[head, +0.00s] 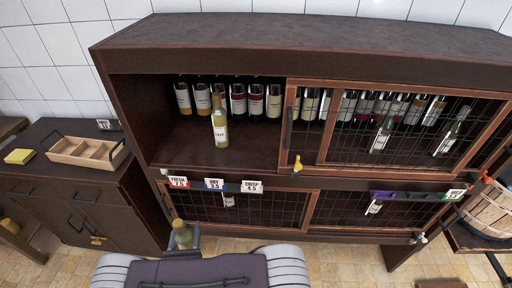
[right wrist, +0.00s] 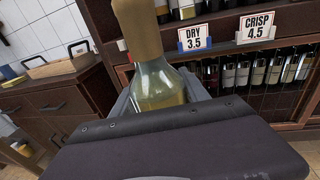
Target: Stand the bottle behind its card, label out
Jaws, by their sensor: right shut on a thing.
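My right gripper (head: 182,243) is shut on a bottle (head: 181,231), low in front of the cabinet. In the right wrist view the bottle (right wrist: 158,88) has pale greenish glass and a tan foil neck; its label is not visible. Three price cards hang on the shelf edge: a red-edged card (head: 178,182) with small text, the blue DRY 3.5 card (head: 214,184), and the CRISP 4.5 card (head: 252,187). A pale bottle (head: 219,125) stands upright on the shelf behind the DRY card, its label facing out. My left gripper is not in view.
Several bottles (head: 239,101) line the back of the upper shelf (head: 260,139). A sliding mesh door (head: 288,115) covers the right part; the left part is open. A wooden tray (head: 88,153) and yellow block (head: 19,156) lie on the side cabinet. A basket (head: 490,209) stands at the right.

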